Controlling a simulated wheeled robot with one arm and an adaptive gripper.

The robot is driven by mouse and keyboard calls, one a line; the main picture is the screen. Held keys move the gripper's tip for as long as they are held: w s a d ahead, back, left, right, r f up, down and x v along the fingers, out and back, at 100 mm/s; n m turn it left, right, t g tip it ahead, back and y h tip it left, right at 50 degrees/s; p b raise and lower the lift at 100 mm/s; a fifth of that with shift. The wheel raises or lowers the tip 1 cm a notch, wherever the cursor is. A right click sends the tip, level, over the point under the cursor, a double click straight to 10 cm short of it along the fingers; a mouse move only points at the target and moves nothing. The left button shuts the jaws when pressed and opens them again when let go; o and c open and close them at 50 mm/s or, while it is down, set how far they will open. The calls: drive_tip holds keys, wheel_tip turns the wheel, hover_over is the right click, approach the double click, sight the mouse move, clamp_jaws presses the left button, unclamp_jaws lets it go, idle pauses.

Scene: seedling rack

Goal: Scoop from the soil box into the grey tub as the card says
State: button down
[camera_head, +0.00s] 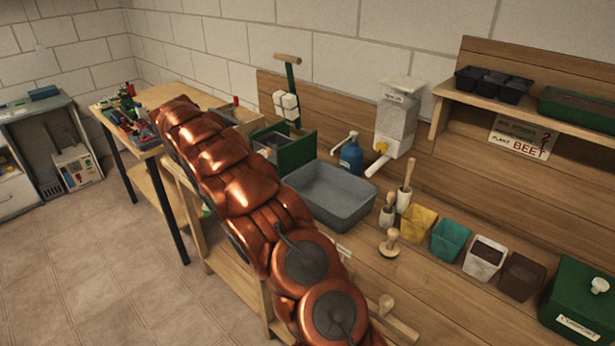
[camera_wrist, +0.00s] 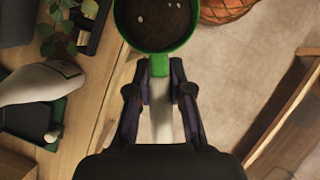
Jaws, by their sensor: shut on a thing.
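In the wrist view my gripper (camera_wrist: 160,88) is shut on the handle of a green scoop (camera_wrist: 158,52). The scoop's round bowl holds dark soil with a few pale specks and is cut off by the top edge. In the head view my copper arm hides the gripper and scoop. The grey tub (camera_head: 333,194) stands on the bench right of my arm and looks empty in the part I see. A card (camera_head: 522,139) under the shelf has a large "BEET" and a red question mark; its small top line is hard to read. I cannot make out the soil box for certain.
A green lidded box (camera_head: 580,304) stands at the far right. Small pots, including a yellow one (camera_head: 418,223) and a teal one (camera_head: 450,240), line the bench. A white dispenser (camera_head: 396,117) and blue bottle (camera_head: 350,158) stand behind the tub. A side table (camera_head: 165,97) holds clutter.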

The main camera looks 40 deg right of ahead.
drive_tip(key=s+d+r+n+t+b, duration=0.1)
drive_tip(key=d+n+t+b, duration=0.7)
drive_tip(key=d+t+b, duration=0.9)
drive_tip(key=d+r+b, duration=0.1)
drive_tip(key=d+b, duration=1.2)
drive_tip(key=b, duration=0.2)
drive_tip(key=shift+t, duration=0.4)
